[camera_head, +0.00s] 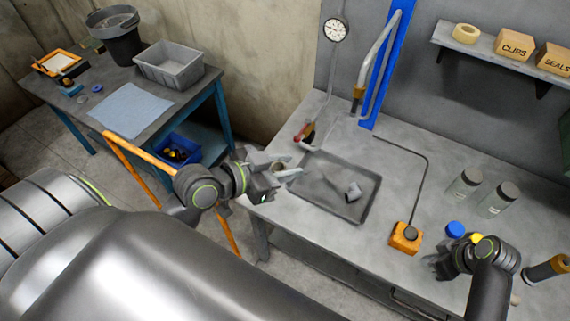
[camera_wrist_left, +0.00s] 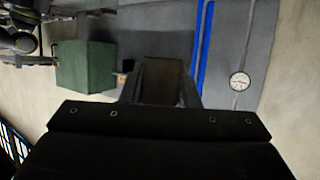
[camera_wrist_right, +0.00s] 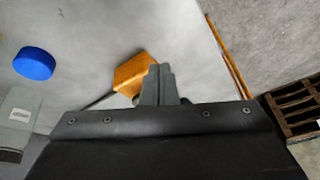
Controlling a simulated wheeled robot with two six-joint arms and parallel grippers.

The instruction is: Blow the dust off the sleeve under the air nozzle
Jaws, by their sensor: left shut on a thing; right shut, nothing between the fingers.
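My left gripper (camera_head: 282,168) is at the near left edge of the workbench, left of the tray. It is shut on a small brownish, ring-like piece (camera_head: 277,168), which looks like the sleeve; the fingers partly hide it. The air nozzle (camera_head: 358,93), with a brass-coloured end, hangs from a curved grey pipe on a blue post, apart from and beyond the gripper. An orange box with a dark round button (camera_head: 405,237) sits on the bench, joined to a dark line. My right gripper (camera_head: 441,264) is shut and empty to its right; its fingers (camera_wrist_right: 160,86) overlap the orange box in the right wrist view.
A shallow grey tray (camera_head: 372,206) holds a small grey piece (camera_head: 353,191) and dark smudges. Two jars (camera_head: 463,187) and a blue cap (camera_head: 455,229) stand right. A side table (camera_head: 185,101) with a grey bin stands left.

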